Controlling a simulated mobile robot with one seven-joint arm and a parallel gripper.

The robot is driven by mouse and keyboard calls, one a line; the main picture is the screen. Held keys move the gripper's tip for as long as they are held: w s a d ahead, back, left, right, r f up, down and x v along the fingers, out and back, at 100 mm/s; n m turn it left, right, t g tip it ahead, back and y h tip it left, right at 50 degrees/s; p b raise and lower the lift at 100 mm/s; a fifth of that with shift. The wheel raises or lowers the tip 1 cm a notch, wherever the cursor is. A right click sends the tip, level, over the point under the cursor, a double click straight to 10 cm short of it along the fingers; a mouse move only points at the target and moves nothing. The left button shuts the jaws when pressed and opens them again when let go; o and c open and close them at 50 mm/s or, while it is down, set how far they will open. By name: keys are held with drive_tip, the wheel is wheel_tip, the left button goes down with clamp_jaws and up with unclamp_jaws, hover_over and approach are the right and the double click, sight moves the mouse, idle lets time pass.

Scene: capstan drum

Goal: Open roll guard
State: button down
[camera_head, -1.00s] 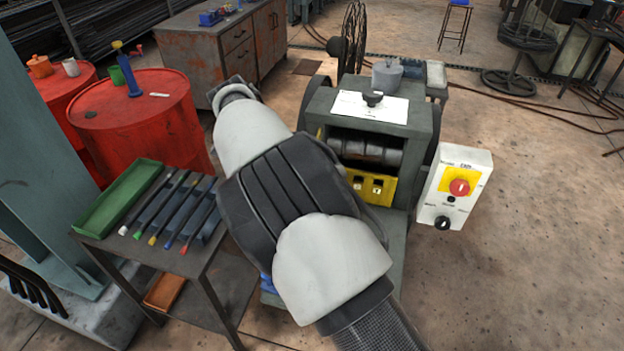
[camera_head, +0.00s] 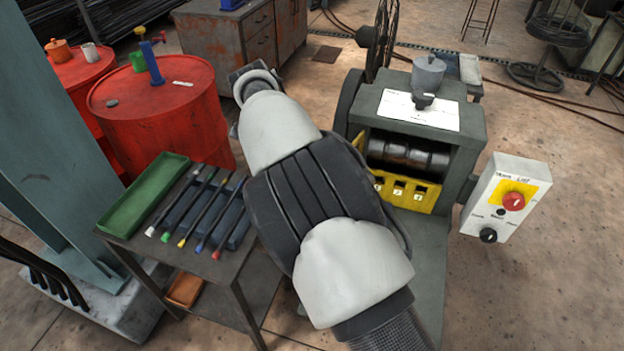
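The roll guard (camera_head: 416,197) is a yellow plate with square windows at the front of the grey machine (camera_head: 470,125). It sits below the dark metal rolls (camera_head: 408,154), which show in the opening above it. My arm crosses the middle of the view and covers the left part of the guard. A yellow strip, perhaps the guard's side, shows at the left edge of the opening. My gripper cannot be made out; only my arm's white and black links show, with a dark joint at the far end.
A white control box (camera_head: 503,212) with a red button and black knob stands out at the machine's right. A small table (camera_head: 225,262) with a green tray (camera_head: 145,195) and several coloured-tip rods is at left. Red drums (camera_head: 165,120) stand behind it.

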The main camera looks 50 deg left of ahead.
drive_tip(key=shift+w+a+r, duration=0.1)
drive_tip(key=shift+a, duration=0.1)
idle(0.3)
drive_tip(key=c, duration=1.8)
unclamp_jaws()
drive_tip(key=shift+w, duration=0.1)
